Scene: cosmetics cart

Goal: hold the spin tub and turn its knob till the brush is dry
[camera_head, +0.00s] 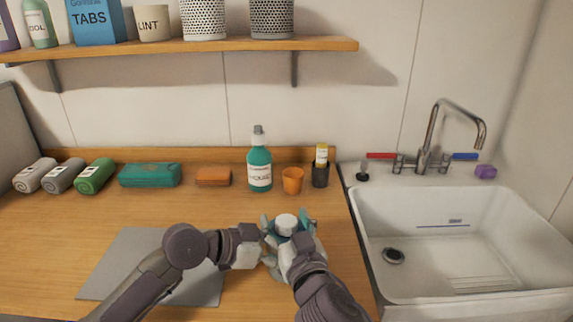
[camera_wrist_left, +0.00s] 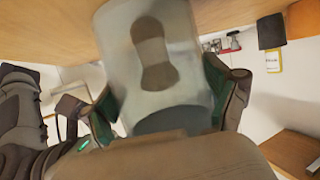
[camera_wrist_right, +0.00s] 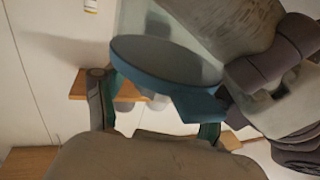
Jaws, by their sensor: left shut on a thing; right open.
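The spin tub is clear, with a blue-teal lid rim (camera_wrist_right: 165,72), and stands near the front edge of the counter. Its white round knob (camera_head: 286,222) shows on top in the head view. My left gripper (camera_wrist_left: 168,108) is shut on the tub's clear wall (camera_wrist_left: 185,75), its fingers on either side. My right gripper (camera_wrist_right: 155,112) is open beside the lid, with its fingers apart; its fingertips partly overlap the tub in the head view. A brown hourglass shape (camera_wrist_left: 152,55) shows through the wall; I cannot tell whether it is the brush.
A grey mat (camera_head: 125,262) lies to the left. A teal bottle (camera_head: 259,168), orange cup (camera_head: 292,180) and dark holder (camera_head: 320,175) stand behind the tub. Rolled towels (camera_head: 95,176) sit back left. The white sink (camera_head: 362,215) is on the right. A shelf (camera_head: 150,48) hangs above.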

